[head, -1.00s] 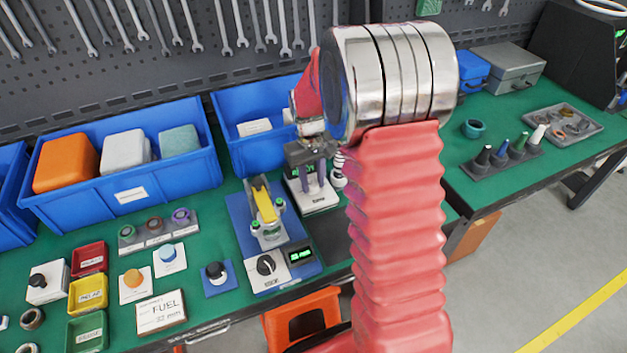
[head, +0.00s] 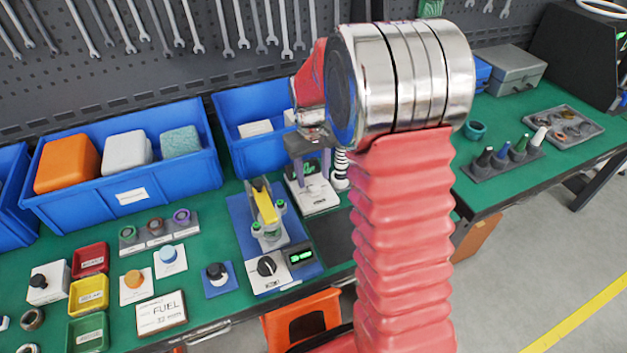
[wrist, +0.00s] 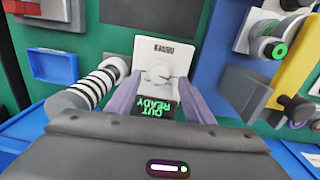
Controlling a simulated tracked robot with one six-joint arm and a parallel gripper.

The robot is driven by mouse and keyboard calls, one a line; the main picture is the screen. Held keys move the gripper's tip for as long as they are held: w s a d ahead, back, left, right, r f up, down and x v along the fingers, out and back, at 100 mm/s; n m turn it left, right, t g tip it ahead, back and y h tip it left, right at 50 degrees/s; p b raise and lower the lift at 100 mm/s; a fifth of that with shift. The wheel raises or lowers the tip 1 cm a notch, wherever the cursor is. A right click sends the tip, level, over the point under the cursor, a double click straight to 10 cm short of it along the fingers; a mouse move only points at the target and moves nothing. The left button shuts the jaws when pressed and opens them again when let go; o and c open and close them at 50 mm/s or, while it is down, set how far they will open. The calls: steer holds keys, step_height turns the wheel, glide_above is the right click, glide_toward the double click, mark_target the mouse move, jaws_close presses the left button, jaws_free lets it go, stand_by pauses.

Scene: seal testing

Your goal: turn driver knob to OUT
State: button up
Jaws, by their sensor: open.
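The driver unit's white panel (head: 318,196) stands on the green bench below my gripper in the head view. In the wrist view its pale round knob (wrist: 157,73) is on the white panel, which carries a small upside-down label. A dark display (wrist: 152,108) below the knob reads "OUT READY" in green, upside down. My gripper (wrist: 160,86) is open, its two grey-purple fingers on either side of the knob and display in the picture, with nothing held. I cannot tell whether the fingers touch the knob. The gripper (head: 311,172) also shows above the panel in the head view.
A ribbed white cylinder (wrist: 92,85) stands close to the left finger in the wrist view. A clamp with a yellow lever (head: 265,207) and a separate black knob (head: 266,266) are left of the driver unit. Blue bins (head: 255,150) stand close behind.

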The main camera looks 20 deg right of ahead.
mark_target(311, 186)
step_height(311, 186, up, 10)
steer(key=shift+a, duration=0.2)
steer(key=shift+r, duration=0.1)
stand_by(0.5)
steer(key=s+a+r+t, duration=0.1)
steer(key=s+a+r, duration=0.25)
steer(key=s, duration=0.25)
steer(key=s+a+r+t, duration=0.2)
steer(key=s+r, duration=0.2)
steer(key=s, duration=0.1)
steer(key=s+a+t, duration=0.1)
steer(key=s+a, duration=0.1)
steer(key=s, duration=0.5)
steer(key=s+a+t, duration=0.1)
steer(key=s+a, duration=0.1)
steer(key=s, duration=0.5)
steer(key=shift+s+a+f+t+y, duration=0.15)
steer(key=shift+a+f+t+y, duration=0.1)
steer(key=shift+a+t+y, duration=0.05)
steer(key=shift+c, duration=0.3)
